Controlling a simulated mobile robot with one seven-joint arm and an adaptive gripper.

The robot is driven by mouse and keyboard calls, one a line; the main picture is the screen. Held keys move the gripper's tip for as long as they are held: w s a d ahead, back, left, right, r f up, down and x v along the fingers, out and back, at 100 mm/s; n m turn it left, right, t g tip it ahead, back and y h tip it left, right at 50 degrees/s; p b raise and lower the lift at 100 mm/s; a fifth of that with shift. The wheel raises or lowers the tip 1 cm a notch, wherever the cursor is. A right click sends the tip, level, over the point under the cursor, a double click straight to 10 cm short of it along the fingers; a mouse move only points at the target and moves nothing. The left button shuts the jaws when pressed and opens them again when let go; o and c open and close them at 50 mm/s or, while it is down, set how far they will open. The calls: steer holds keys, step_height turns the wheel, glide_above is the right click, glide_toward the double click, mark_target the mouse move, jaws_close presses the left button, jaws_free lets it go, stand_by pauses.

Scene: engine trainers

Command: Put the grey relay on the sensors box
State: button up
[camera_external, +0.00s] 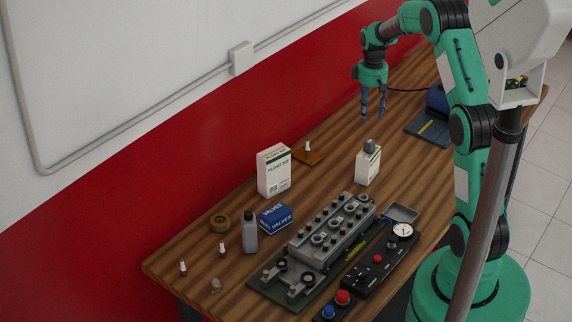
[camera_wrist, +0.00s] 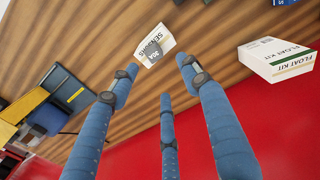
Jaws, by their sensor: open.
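The sensors box (camera_external: 367,167) is a small white carton standing upright on the wooden bench. The grey relay (camera_external: 370,145) is a small grey block that appears to rest on top of this box. In the wrist view the box (camera_wrist: 160,36) is seen from above, lettered SENSORS, with the dark grey relay (camera_wrist: 152,54) over its top. My gripper (camera_external: 373,112) is open and empty, fingers pointing down, above the bench and apart from the box. Its blue fingers (camera_wrist: 160,76) are spread in the wrist view, with nothing between them.
A white float kit box (camera_external: 273,172) and a blue valves box (camera_external: 276,218) stand left of the sensors box. A grey engine block (camera_external: 325,235) lies in front, beside a gauge panel (camera_external: 375,265). A blue device (camera_external: 435,115) sits at right. The bench under my gripper is clear.

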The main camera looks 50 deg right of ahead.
steer(key=s+a+r+t, duration=0.1)
steer(key=s+a+r, duration=0.3)
steer(key=a+r, duration=0.85)
steer(key=s+a+r+t, duration=0.1)
steer(key=s+a+r, duration=0.3)
steer(key=a+r, duration=0.85)
steer(key=s+a+r+m+t, duration=0.1)
steer(key=s+a+t, duration=0.2)
steer(key=s+a, duration=1.7)
steer(key=s, duration=0.3)
steer(key=shift+s+a+r, duration=0.25)
steer(key=shift+s+r, duration=0.05)
step_height(320, 180, down, 10)
steer(key=b, duration=1)
steer(key=shift+f, duration=0.2)
